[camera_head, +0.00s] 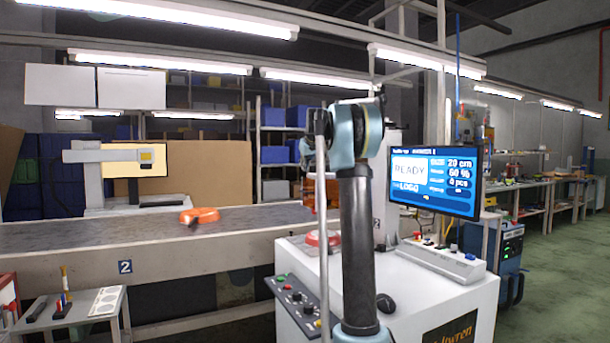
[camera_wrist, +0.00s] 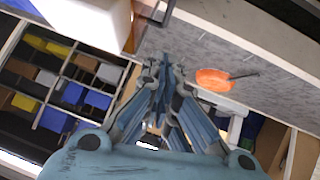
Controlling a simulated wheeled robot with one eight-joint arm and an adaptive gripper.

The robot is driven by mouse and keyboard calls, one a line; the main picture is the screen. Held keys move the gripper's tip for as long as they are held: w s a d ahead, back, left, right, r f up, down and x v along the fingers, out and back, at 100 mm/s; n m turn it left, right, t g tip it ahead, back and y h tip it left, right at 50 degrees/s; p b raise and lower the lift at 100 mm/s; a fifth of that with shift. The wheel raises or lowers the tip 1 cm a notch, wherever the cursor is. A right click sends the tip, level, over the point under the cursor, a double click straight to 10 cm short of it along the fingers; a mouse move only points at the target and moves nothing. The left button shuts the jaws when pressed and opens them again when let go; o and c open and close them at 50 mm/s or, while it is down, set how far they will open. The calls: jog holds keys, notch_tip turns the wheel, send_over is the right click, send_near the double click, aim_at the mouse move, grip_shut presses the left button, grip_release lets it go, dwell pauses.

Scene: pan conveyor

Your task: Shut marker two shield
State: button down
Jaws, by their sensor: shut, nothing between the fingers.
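A white machine column with a "2" label (camera_head: 377,222) stands behind my arm, beside a blue READY screen (camera_head: 434,180). An orange panel (camera_head: 309,190) shows at the left of this column, mostly hidden by my arm; I cannot tell whether it is the shield or how far it is open. My gripper (camera_wrist: 163,62) is shut and empty in the wrist view, with the tips over the grey conveyor side. In the head view my arm hides it. A white block (camera_wrist: 85,18) is at the top left of the wrist view, apart from the fingers.
An orange pan (camera_head: 199,215) lies on the conveyor (camera_head: 90,237); it also shows in the wrist view (camera_wrist: 212,80). A white cabinet (camera_head: 465,310) carries a button panel (camera_head: 298,303), a red-orange item (camera_head: 323,237) and a mouse (camera_head: 386,303). A small tool table (camera_head: 75,322) stands front left. Green floor is free at right.

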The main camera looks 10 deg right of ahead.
jog(key=w+f, duration=0.6)
jog(key=f, duration=0.4)
jog(key=shift+a, duration=0.1)
notch_tip(320, 180, down, 14)
jog(key=shift+r, duration=0.2)
dwell(0.3)
dwell(0.4)
